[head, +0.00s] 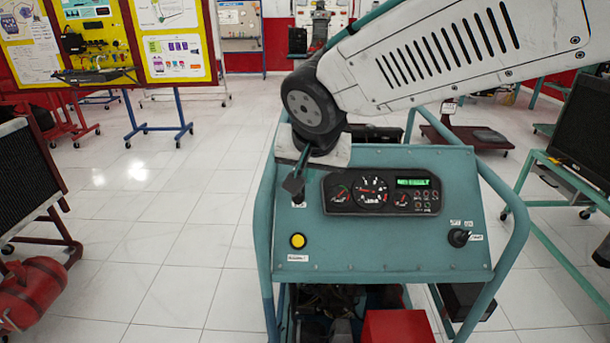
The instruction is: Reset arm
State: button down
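My white arm comes in from the upper right across the trainer and bends at a dark round joint. My gripper (294,188), small and dark, points down at the upper left of the teal control panel (370,248), just left of the gauge cluster. I cannot tell whether its fingers are open or shut, or whether it touches the panel or a switch there. The gauge cluster (382,193) has round dials and a lit green display. A yellow button (298,241) sits below the gripper, and a black knob (458,237) is at the panel's right.
A teal tube frame surrounds the panel, with engine parts and a red box (398,327) below. A teal stand with a dark monitor (582,125) is at the right.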

jog(key=s+d+f+n+g+h, duration=0.1)
jog(key=s+d+g, duration=0.4)
jog(key=s+d, duration=1.8)
jog(key=d+f, duration=0.1)
jog(key=d, duration=0.1)
jog(key=shift+d, duration=0.3)
dwell(1.5)
